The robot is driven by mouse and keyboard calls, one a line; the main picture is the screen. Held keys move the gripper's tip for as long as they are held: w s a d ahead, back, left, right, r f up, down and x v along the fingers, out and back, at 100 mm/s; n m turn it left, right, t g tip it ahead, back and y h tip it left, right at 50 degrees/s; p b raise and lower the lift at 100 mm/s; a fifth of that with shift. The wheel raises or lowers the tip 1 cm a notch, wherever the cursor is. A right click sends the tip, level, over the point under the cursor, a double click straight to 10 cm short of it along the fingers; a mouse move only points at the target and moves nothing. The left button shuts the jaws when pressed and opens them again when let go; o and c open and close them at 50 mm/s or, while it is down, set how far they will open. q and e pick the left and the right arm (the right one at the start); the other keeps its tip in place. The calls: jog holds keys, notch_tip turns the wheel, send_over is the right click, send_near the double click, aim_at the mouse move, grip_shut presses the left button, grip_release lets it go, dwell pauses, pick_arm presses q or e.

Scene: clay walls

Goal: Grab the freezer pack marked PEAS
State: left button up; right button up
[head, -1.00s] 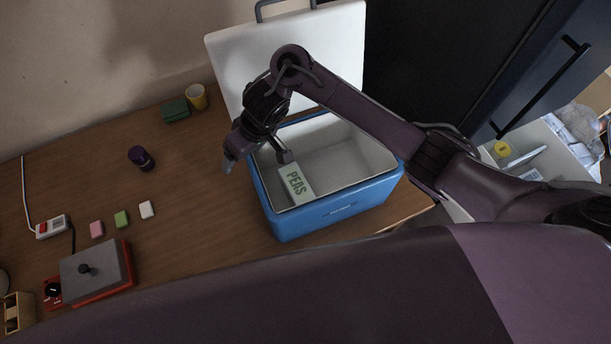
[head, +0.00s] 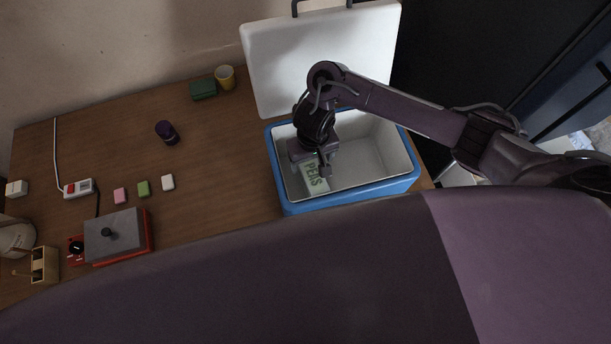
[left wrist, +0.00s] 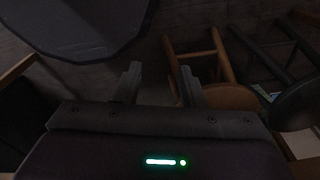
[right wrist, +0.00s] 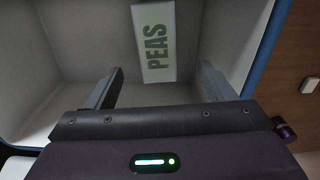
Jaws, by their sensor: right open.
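The freezer pack marked PEAS (head: 312,181) is pale with dark green letters. It lies inside the blue cooler box (head: 352,195), near its left side, and my right gripper partly covers it in the head view. In the right wrist view the pack (right wrist: 154,58) lies ahead of the right gripper (right wrist: 160,78), between the lines of its two fingers. The right fingers are apart with nothing between them. My left gripper (left wrist: 160,84) shows only in the left wrist view, fingers apart and empty, over a dim floor area with stools.
The cooler's white lid (head: 325,50) stands open behind the box. The cooler walls surround the pack. A yellow cup (head: 225,77), a green box (head: 203,90) and a purple jar (head: 166,132) stand left on the table. A red-based device (head: 118,236) sits farther left.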

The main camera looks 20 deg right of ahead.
aim_at(313, 174)
notch_tip(313, 174, down, 3)
jog(key=shift+s+d+f+b, duration=0.1)
jog(key=shift+d+b, duration=0.05)
jog(key=shift+b, duration=0.9)
jog(key=shift+d+f+b, duration=0.1)
jog(key=shift+f+b, duration=0.4)
jog(key=shift+f, duration=1.85)
pick_arm(q)
jog(key=f, duration=0.1)
jog(key=d+f, duration=0.1)
jog(key=f, duration=0.1)
jog(key=shift+d+f, duration=0.1)
jog(key=shift+f, duration=0.05)
pick_arm(e)
jog(key=shift+c, duration=0.3)
jog(key=c, duration=1.4)
pick_arm(q)
jog(key=shift+a, duration=0.2)
pick_arm(e)
jog(key=shift+r, duration=0.1)
jog(key=shift+c, duration=0.9)
jog(key=shift+r, duration=0.1)
